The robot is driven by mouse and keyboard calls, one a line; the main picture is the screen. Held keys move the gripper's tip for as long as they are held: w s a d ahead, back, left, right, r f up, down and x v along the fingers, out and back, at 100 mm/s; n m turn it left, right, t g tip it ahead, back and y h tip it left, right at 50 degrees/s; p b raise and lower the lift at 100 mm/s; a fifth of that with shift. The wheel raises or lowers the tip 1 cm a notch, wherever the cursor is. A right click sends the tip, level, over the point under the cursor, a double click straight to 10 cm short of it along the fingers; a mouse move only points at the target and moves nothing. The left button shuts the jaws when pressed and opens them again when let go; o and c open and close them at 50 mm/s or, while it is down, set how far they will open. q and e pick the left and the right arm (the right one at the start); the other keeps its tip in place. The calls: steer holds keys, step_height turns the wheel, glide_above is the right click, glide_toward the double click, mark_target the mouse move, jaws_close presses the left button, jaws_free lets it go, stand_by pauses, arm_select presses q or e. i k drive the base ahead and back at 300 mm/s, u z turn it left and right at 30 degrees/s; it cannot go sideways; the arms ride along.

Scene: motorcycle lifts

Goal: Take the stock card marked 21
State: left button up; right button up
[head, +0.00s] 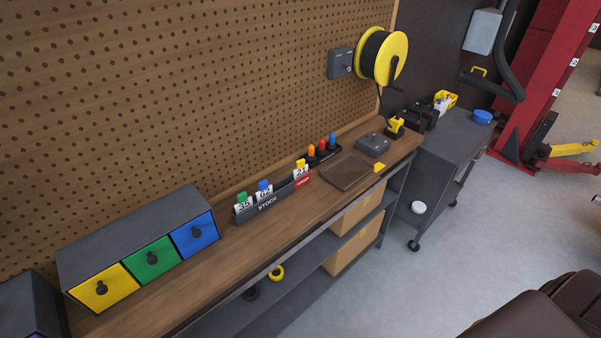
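The stock card marked 21 (301,171) stands upright at the right end of the dark STOCK rack on the workbench. It is white with black digits and a yellow top tab; its lower part is hidden by the rack. The STOCK rack (268,203) also holds a card marked 35 (243,205) with a green tab and a card marked 62 (264,192) with a blue tab, both left of it. A red label is on the rack's front below the yellow-tabbed card. Neither of my grippers shows in the head view.
The workbench (215,268) runs along a pegboard wall. A drawer unit (135,235) with yellow, green and blue fronts stands left of the rack. A brown tray (345,171) and several coloured-top items (322,150) are to its right. Open floor (400,285) lies in front.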

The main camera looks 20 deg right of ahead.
mark_target(302, 169)
steer(key=z, duration=2.85)
steer(key=i, duration=2.25)
steer(key=u, duration=2.85)
